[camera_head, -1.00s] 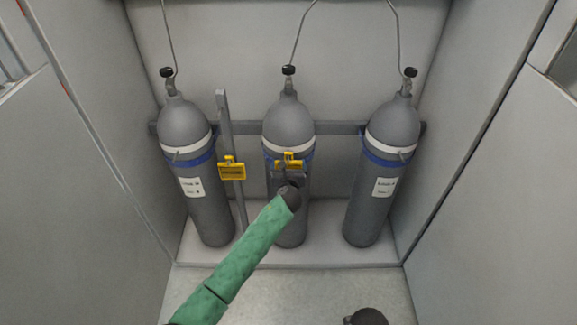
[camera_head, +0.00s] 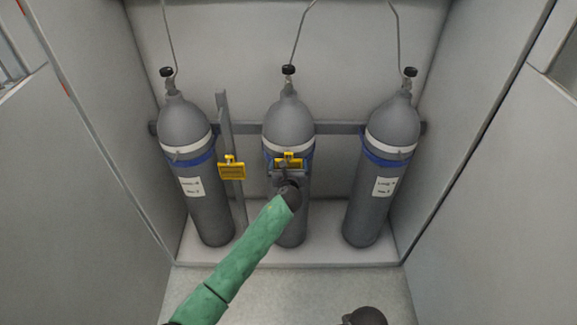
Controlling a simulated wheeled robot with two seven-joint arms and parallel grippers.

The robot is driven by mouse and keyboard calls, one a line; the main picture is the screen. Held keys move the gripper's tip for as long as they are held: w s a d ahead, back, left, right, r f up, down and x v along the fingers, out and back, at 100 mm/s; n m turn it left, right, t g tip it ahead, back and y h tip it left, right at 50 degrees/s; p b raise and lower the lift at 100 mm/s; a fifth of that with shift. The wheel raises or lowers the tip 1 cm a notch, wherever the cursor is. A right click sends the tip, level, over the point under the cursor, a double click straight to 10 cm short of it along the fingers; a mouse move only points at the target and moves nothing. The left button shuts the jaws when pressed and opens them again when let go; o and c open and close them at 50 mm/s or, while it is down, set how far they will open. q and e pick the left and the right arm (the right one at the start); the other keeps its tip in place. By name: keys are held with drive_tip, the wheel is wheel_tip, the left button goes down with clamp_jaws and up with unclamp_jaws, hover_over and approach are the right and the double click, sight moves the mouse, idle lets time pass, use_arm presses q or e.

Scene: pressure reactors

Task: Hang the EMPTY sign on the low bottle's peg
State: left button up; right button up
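A yellow sign (camera_head: 289,157) is at the front of the middle bottle (camera_head: 288,120), just below its white band; its lettering is hidden or too small to read. My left gripper (camera_head: 288,172) is directly in front of this bottle, at the sign's lower part, and covers some of it. I cannot tell if its fingers grip the sign or only stand by it. A second yellow sign (camera_head: 232,170) hangs on the upright grey post beside the left bottle (camera_head: 197,190). The right bottle (camera_head: 376,190) carries no yellow sign. The middle bottle's peg is hidden.
The grey post (camera_head: 224,120) stands between the left and middle bottles. A horizontal rail (camera_head: 338,128) runs behind the bottles. Cabinet walls close in both sides. White labels are on the outer bottles.

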use_arm(q)
drive_tip(key=shift+s, duration=0.55)
drive_tip(key=b+v, duration=0.1)
drive_tip(key=v, duration=0.4)
drive_tip(key=s+a+f+n+g+y, duration=0.1)
drive_tip(key=s+a+f+n+g, duration=0.35)
drive_tip(key=s+n, duration=0.55)
drive_tip(key=s+a+f+n+g, duration=0.4)
drive_tip(key=s+n, duration=0.4)
drive_tip(key=s, duration=0.4)
drive_tip(key=s+a+n+g+h, duration=0.1)
drive_tip(key=s+a+n+g, duration=0.1)
drive_tip(key=s+n, duration=0.6)
drive_tip(key=s+a+n+g+h, duration=0.1)
drive_tip(key=s+a+n+g, duration=0.2)
drive_tip(key=s, duration=1.5)
drive_tip(key=a+n, duration=0.2)
drive_tip(key=n, duration=0.3)
drive_tip(key=shift+s+a+f+g, duration=0.15)
drive_tip(key=shift+s+a+g, duration=0.05)
drive_tip(key=shift+s+g, duration=0.15)
use_arm(e)
drive_tip(key=r, duration=0.3)
drive_tip(key=s+r, duration=0.1)
drive_tip(key=shift+d+r, duration=0.15)
drive_tip(key=shift+d, duration=0.15)
